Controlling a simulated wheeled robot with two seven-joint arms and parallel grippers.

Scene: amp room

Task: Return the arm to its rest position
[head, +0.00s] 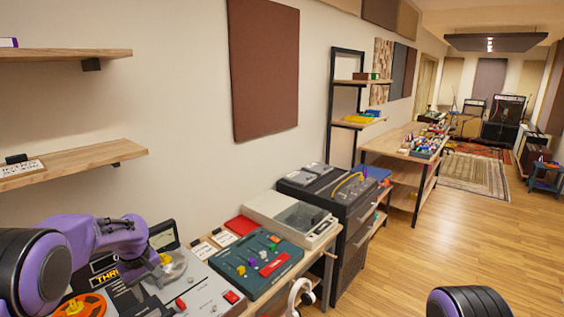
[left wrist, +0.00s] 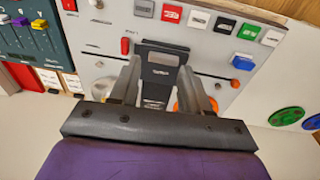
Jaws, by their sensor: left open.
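My left arm reaches in from the left in the head view, purple and black, bent over a grey desktop machine (head: 205,290) with red buttons and an orange reel. In the left wrist view my left gripper (left wrist: 162,88) is open. Its two grey fingers stand apart above the machine's panel (left wrist: 225,60), with a black block (left wrist: 162,57) beyond and between them. Nothing shows between the fingertips as held. I cannot tell whether the fingers touch the panel. My right gripper is not in view.
A teal slider box (head: 255,262), a turntable-like case (head: 290,218) and a black cabinet (head: 335,195) line the wall to the right. Wooden shelves (head: 75,160) jut out at upper left. The wooden floor (head: 450,230) is open at right.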

